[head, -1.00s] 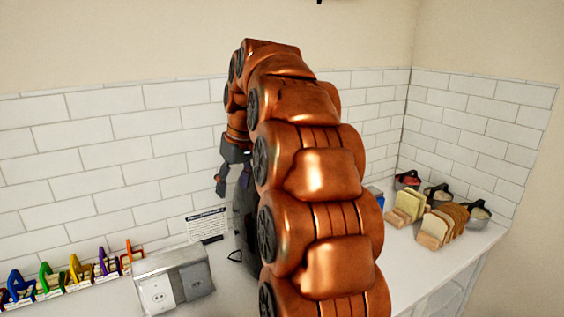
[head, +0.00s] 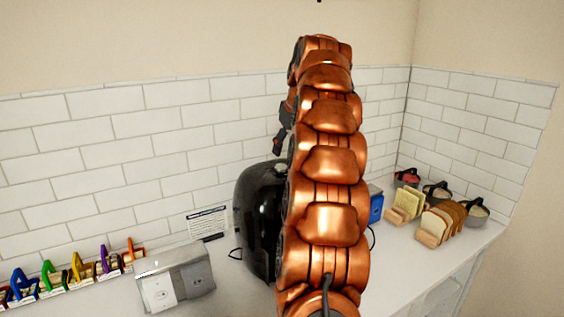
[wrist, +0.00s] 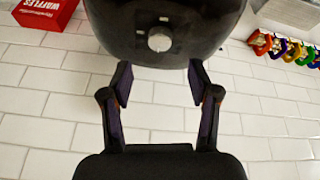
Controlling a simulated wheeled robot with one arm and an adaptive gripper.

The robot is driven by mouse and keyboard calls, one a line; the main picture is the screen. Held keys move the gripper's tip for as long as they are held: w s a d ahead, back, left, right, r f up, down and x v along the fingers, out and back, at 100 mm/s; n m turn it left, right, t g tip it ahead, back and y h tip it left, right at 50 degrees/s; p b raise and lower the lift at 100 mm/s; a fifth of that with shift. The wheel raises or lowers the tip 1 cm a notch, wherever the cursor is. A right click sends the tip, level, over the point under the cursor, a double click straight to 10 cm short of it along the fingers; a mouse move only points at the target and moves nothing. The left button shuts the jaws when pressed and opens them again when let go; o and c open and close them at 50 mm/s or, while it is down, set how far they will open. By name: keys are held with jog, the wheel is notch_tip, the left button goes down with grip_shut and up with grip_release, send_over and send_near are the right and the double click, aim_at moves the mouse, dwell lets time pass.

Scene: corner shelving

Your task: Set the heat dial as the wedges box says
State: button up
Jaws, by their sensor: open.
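A black rounded appliance (head: 256,215) stands on the counter, partly hidden behind my arm. In the wrist view its dark body (wrist: 215,25) fills the top middle, with a silver round dial (wrist: 159,40) on its face. Small light marks sit around the dial, too small to read. My gripper (wrist: 159,84) is open and empty, its two fingers pointing toward the appliance, apart from the dial. In the head view it shows partly (head: 279,143) above the appliance. No box reading "wedges" is legible; a blue box (head: 376,208) is partly hidden behind my arm.
A red waffles box (wrist: 45,10) shows in the wrist view. A printed card (head: 207,223) leans at the wall.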

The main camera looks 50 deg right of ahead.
aim_at(281, 166)
jog(key=shift+p+x, duration=1.25)
jog(key=shift+x, duration=2.2)
jog(key=shift+c, duration=0.5)
jog(key=c, duration=1.1)
